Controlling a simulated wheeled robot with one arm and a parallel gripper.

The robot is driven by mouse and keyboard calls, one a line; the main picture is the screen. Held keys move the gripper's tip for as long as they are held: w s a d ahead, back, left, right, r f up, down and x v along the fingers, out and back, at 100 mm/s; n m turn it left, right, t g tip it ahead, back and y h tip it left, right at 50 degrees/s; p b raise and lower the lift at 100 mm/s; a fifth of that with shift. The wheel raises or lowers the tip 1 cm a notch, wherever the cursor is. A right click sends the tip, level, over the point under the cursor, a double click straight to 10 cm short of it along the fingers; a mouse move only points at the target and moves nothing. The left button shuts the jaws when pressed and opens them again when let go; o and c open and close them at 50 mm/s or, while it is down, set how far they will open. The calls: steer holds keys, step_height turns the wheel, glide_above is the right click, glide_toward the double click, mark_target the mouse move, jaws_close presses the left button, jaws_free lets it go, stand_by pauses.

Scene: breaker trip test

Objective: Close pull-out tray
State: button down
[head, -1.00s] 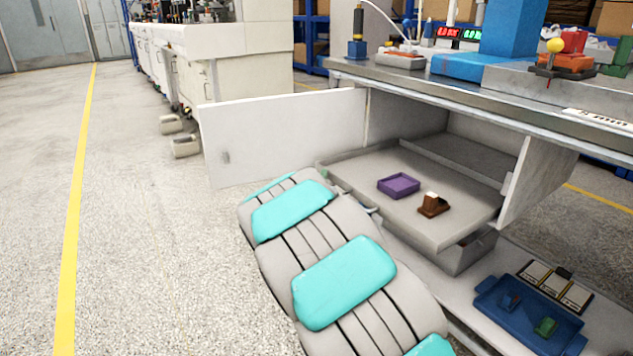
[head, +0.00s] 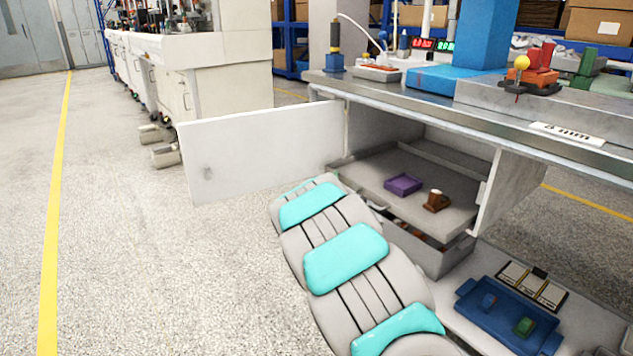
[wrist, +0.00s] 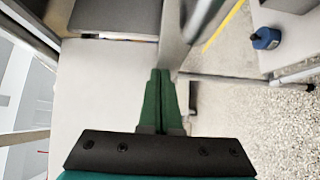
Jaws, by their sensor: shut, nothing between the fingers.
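The pull-out tray (head: 398,164) is a flat grey tray in the open cabinet under the bench in the head view. Its front part shows outside the cabinet opening. A purple bin (head: 403,185) and a small brown block-like part (head: 436,202) sit on it. My gripper (wrist: 160,73) shows in the wrist view with its two green fingers shut together and nothing between them. A pale flat surface (wrist: 108,85) lies left of the fingers; I cannot tell whether they touch it. In the head view, my arm hides the gripper and the tray's near left edge.
A white cabinet door (head: 255,150) stands open at left, and another door (head: 497,195) stands open at right. A drawer (head: 440,257) shows below the tray. A blue tray (head: 497,312) with small parts lies at lower right. The floor at left is clear.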

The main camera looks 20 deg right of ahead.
mark_target(373, 170)
steer(key=w+d, duration=0.1)
steer(key=d, duration=0.3)
steer(key=w+d, duration=0.2)
steer(key=d, duration=0.3)
steer(key=w+d, duration=0.2)
steer(key=d, duration=0.3)
steer(key=shift+w+d, duration=0.1)
steer(key=shift+d, duration=0.15)
steer(key=shift+w+d, duration=0.1)
steer(key=shift+d, duration=0.15)
steer(key=shift+d+r, duration=0.1)
